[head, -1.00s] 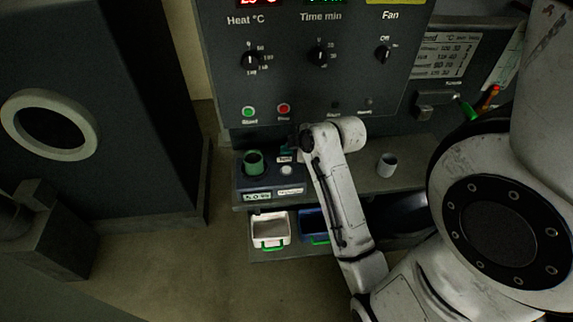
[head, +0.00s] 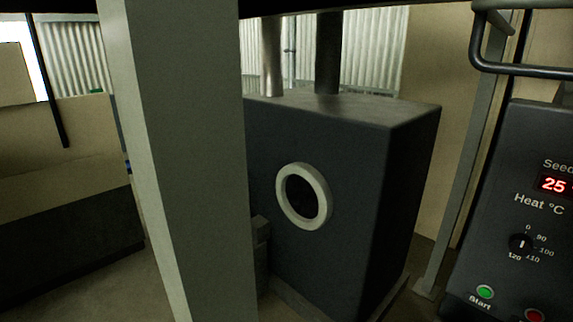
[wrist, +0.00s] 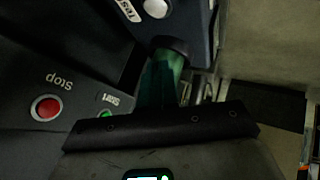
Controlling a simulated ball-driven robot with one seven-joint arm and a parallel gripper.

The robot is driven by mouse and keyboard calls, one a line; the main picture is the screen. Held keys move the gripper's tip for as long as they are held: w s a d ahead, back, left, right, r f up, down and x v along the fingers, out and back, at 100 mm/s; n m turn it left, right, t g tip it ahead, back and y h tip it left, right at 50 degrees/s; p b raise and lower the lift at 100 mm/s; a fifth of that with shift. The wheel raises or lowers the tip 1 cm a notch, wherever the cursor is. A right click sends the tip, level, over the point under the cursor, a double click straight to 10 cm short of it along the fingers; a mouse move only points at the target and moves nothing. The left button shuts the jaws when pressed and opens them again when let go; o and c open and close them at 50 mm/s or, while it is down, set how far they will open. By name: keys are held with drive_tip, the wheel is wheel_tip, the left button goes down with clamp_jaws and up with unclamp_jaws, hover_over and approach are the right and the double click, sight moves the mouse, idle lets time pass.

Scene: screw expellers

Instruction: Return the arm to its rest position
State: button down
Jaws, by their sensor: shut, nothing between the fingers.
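My gripper (wrist: 158,86) shows in the wrist view as dark teal fingers, shut and empty, in front of a dark bar with screws. The control panel appears upside down there, with a red Stop button (wrist: 46,108) and a green Start button (wrist: 104,114). The arm and gripper are not in the head view now.
In the head view a large dark box (head: 340,150) with a pale round port (head: 303,196) stands behind a grey post (head: 180,150). The control panel (head: 530,270) is at the right edge. Bare floor shows at the lower left. A white button (wrist: 155,8) is at the wrist view's top.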

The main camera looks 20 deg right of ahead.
drive_tip(key=a+f+m+g+y, duration=0.1)
drive_tip(key=a+f+g, duration=0.15)
drive_tip(key=a, duration=0.45)
drive_tip(key=a+f+m+g+y, duration=0.1)
drive_tip(key=a+f+y, duration=0.15)
drive_tip(key=a, duration=0.55)
drive_tip(key=s+a+f+m+g, duration=0.2)
drive_tip(key=s+a, duration=0.4)
drive_tip(key=a, duration=0.4)
drive_tip(key=shift+s+f+g, duration=0.25)
drive_tip(key=shift+f+g, duration=0.35)
drive_tip(key=shift+g, duration=0.05)
drive_tip(key=shift+r+h, duration=0.1)
drive_tip(key=shift+h, duration=0.15)
